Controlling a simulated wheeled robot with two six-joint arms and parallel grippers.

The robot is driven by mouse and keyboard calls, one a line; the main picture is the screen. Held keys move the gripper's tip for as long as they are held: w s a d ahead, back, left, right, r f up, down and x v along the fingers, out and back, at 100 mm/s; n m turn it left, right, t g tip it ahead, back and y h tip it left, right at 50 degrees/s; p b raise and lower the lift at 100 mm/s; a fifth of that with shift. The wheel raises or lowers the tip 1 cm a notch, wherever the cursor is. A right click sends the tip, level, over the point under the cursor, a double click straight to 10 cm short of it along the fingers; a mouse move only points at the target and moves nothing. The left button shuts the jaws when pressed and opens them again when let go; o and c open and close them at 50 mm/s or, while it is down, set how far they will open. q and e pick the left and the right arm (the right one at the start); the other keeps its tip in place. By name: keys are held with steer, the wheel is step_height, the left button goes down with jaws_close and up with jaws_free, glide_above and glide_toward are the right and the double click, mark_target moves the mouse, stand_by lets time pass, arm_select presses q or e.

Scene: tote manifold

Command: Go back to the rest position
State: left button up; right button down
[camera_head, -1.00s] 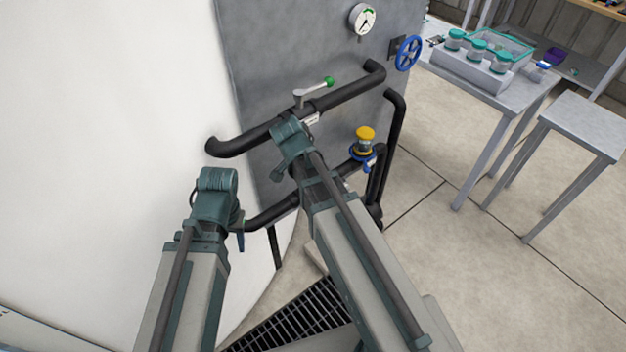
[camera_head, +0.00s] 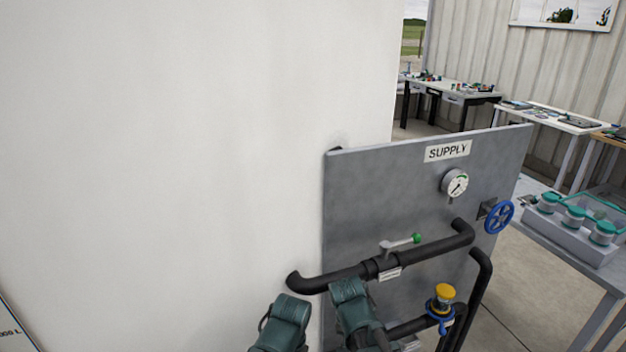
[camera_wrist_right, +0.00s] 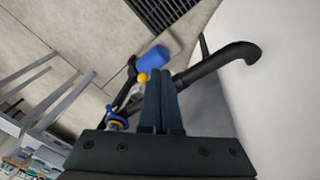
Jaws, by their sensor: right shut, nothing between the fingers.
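My right gripper (camera_wrist_right: 164,80) shows in the right wrist view with its two dark fingers together and nothing between them. The left gripper's fingers are not visible. The right gripper's fingers are hidden in the head view.
A white tank wall (camera_head: 160,150) fills the left. A bench with jars (camera_head: 575,216) stands right.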

steer(key=s+a+r+n+y+p, duration=0.1)
steer(key=s+a+r+n, duration=0.1)
steer(key=s+a+n, duration=0.4)
steer(key=shift+s+n+g+p, duration=0.15)
steer(key=shift+n+g+p, duration=0.15)
steer(key=shift+n, duration=1.3)
